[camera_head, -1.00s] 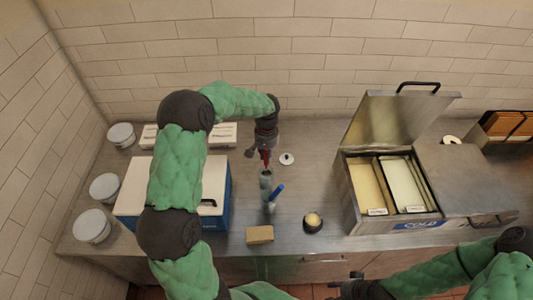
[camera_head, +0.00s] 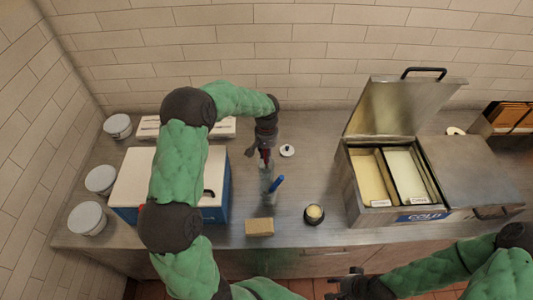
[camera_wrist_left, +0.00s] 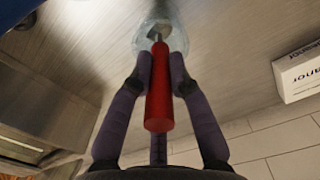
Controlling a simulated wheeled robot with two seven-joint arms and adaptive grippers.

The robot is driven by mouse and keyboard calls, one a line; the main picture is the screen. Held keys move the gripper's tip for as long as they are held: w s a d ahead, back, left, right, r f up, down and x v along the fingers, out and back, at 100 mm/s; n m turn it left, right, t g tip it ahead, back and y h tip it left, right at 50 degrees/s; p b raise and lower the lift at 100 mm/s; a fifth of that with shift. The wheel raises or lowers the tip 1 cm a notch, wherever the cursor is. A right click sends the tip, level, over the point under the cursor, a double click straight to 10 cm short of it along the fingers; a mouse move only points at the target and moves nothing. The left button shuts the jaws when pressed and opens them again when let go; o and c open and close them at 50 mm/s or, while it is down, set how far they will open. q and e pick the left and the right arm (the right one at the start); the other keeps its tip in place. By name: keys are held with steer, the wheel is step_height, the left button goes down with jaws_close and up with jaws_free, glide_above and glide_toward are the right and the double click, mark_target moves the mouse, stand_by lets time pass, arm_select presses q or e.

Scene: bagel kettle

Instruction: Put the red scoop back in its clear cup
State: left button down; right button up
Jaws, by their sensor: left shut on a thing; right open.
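My left gripper (camera_head: 265,148) is shut on the red scoop (camera_head: 265,156), just above the clear cup (camera_head: 266,180). In the left wrist view, the scoop's red handle (camera_wrist_left: 159,90) lies between the two fingers of my left gripper (camera_wrist_left: 160,62). Its grey metal head points into the round mouth of the clear cup (camera_wrist_left: 178,40). I cannot tell how deep the head sits in the cup. My right gripper (camera_head: 345,282) is open and low at the front edge, away from the counter items.
A small white lid (camera_head: 287,150) lies behind the cup. A tan block (camera_head: 259,227) and a small dark pot (camera_head: 314,215) stand in front. A blue-and-white cooler (camera_head: 128,190) is left, and the open COLD bin (camera_head: 352,200) right.

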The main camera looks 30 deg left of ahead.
arm_select(q)
steer(key=c, duration=1.1)
jaws_free()
